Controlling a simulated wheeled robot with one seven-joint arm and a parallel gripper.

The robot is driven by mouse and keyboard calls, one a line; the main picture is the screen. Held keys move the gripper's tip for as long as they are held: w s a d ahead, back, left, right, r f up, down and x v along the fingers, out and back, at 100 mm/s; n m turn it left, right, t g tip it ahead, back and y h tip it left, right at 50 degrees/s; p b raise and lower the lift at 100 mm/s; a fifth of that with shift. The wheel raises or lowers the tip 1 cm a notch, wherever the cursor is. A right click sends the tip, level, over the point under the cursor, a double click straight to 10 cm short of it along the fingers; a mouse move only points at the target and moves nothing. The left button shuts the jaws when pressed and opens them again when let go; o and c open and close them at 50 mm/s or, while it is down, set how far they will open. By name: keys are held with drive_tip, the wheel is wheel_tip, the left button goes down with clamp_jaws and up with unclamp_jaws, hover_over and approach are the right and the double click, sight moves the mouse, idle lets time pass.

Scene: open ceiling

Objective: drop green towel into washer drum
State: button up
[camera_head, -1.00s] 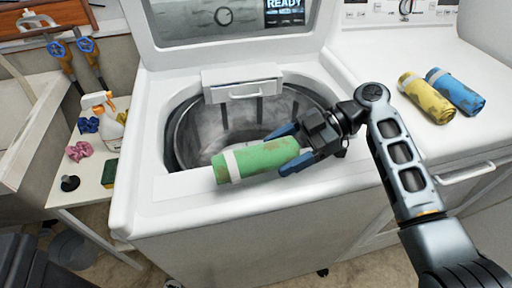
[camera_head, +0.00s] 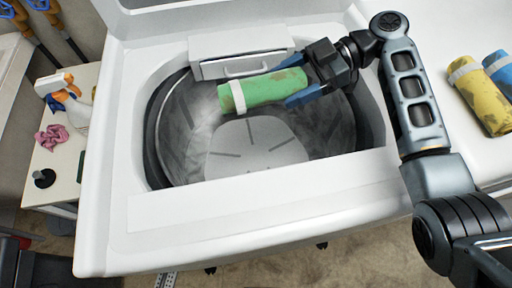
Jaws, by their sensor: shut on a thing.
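The green towel (camera_head: 258,91) is rolled, with a white band near its left end and brownish stains. My gripper (camera_head: 297,83) is shut on its right end and holds it nearly level. In the picture the towel lies over the far part of the washer drum (camera_head: 190,140), just below the dispenser drawer. I cannot tell its exact height over the drum. The drum is round and grey, with a pale ribbed agitator plate (camera_head: 255,145) at its bottom. No other cloth shows in the drum. The washer lid stands open at the back.
The white dispenser drawer (camera_head: 242,58) juts over the drum's back edge, close to the towel. A yellow towel (camera_head: 481,95) and a blue towel (camera_head: 501,68) lie on the white machine at right. A spray bottle (camera_head: 70,98) and pink cloth (camera_head: 51,137) are on the left shelf.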

wheel_tip(320, 180, down, 5)
drive_tip(key=shift+b, duration=1)
drive_tip(key=o, duration=1.1)
wheel_tip(320, 180, up, 5)
drive_tip(key=p, duration=0.2)
drive_tip(key=shift+p, duration=0.3)
drive_tip(key=s+d+r+p, duration=0.3)
drive_tip(key=d+r, duration=0.3)
drive_tip(key=d, duration=0.5)
drive_tip(key=shift+s+p, duration=0.3)
drive_tip(key=shift+s, duration=0.15)
